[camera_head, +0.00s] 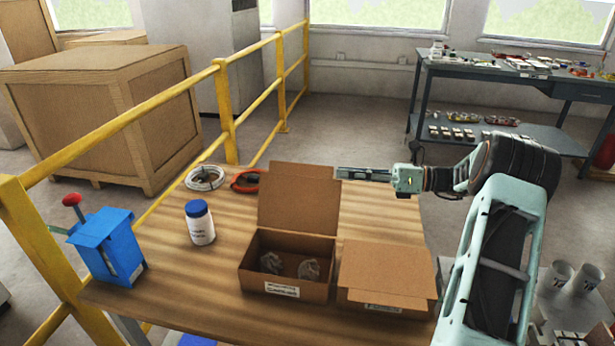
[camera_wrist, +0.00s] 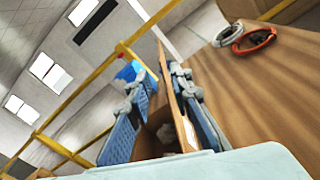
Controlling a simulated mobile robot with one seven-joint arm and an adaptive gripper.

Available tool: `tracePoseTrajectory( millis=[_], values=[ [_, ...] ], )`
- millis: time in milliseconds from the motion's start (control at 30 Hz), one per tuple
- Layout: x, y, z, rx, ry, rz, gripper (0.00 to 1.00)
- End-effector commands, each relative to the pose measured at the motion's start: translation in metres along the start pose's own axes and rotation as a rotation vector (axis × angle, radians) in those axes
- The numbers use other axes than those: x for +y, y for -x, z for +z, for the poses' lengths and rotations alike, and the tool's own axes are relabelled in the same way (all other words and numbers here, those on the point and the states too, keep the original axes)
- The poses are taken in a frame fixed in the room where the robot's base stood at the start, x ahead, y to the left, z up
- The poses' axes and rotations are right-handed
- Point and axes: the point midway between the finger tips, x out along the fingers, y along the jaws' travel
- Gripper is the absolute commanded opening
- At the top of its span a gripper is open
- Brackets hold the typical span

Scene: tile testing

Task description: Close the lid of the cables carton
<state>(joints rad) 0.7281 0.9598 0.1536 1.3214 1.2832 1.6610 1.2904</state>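An open brown carton (camera_head: 284,287) stands on the wooden table, with its lid (camera_head: 299,200) upright at the back. Crumpled grey pieces lie inside it. A second carton (camera_head: 385,300) stands to its right with its lid (camera_head: 388,268) down. The labels are too small to read, so I cannot tell which is the cables carton. My gripper (camera_head: 343,173) is at the upper right edge of the raised lid. In the wrist view its fingers (camera_wrist: 158,80) are apart, with the raised lid (camera_wrist: 170,90) edge-on between them, close to the right finger. Contact is unclear.
A white bottle with a blue cap (camera_head: 200,223), a blue box (camera_head: 108,248) and two cable coils, white (camera_head: 204,178) and red (camera_head: 246,181), are on the table. A yellow railing (camera_head: 228,110) runs along its left side. The table behind the right carton is clear.

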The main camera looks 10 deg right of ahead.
Motion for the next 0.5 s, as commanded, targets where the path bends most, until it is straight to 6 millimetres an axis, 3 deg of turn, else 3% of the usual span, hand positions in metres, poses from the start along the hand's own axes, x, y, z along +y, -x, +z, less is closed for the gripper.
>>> tracePoseTrajectory(
  millis=[233,500],
  values=[
    [-0.005,-0.009,0.001,-0.039,-0.012,0.01,0.2],
    [-0.004,-0.057,0.002,-0.035,-0.01,0.011,0.2]
  ],
)
